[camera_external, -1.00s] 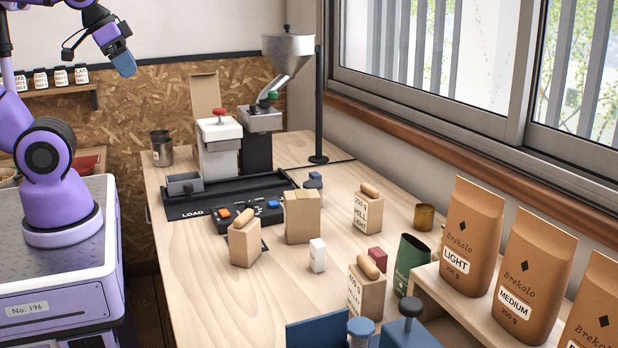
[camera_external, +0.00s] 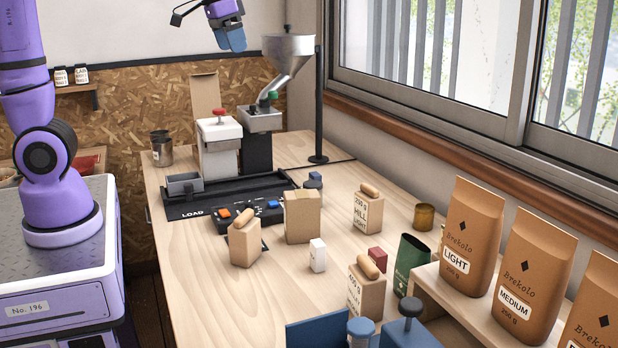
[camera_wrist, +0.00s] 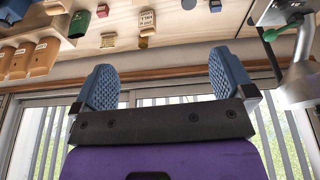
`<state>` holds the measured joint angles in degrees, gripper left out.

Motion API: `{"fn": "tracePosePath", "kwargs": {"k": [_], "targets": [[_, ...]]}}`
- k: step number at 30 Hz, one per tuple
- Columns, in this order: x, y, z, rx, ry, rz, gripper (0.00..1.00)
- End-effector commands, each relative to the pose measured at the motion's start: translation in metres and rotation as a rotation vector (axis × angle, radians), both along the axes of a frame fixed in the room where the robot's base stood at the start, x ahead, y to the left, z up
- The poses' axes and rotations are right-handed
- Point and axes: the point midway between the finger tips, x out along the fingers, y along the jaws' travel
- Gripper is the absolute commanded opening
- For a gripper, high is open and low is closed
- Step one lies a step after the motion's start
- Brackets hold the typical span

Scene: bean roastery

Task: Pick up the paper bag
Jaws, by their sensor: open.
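Several brown paper bags are in view; I cannot tell which one the task names. Small tan bags with rolled tops stand on the table: one at centre left (camera_external: 244,243), one marked "MILL LIGHT" (camera_external: 366,212) and one nearer the front (camera_external: 367,293). Large brown Brekolo bags, LIGHT (camera_external: 472,232) and MEDIUM (camera_external: 533,270), stand on a riser at right, with a third cut off by the frame edge. My gripper (camera_external: 232,40) is high above the back of the table, far from them. In the wrist view its blue fingers (camera_wrist: 165,82) are apart and empty.
A tan block-like package (camera_external: 302,217), white box (camera_external: 317,256), red block (camera_external: 377,254) and green container (camera_external: 410,262) stand among the bags. A black LOAD tray (camera_external: 225,194), white machine (camera_external: 219,150) and metal hopper (camera_external: 288,52) occupy the back. The front-left tabletop is clear.

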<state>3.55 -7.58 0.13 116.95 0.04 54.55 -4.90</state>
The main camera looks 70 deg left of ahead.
Motion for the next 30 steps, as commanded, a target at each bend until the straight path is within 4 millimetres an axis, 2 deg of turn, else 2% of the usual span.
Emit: {"fn": "tracePosePath", "kwargs": {"k": [1,3,8,14,21,30], "targets": [[0.018,-0.004,-0.006,0.0,0.016,0.0,1.0],[0.041,-0.008,-0.013,-0.002,0.032,0.003,1.0],[0.093,-0.019,-0.035,-0.003,0.071,0.008,1.0],[0.154,-0.034,-0.073,-0.004,0.119,0.015,1.0],[0.22,-0.055,-0.134,-0.001,0.177,0.024,1.0],[0.285,-0.081,-0.228,0.006,0.245,0.035,1.0]]}}
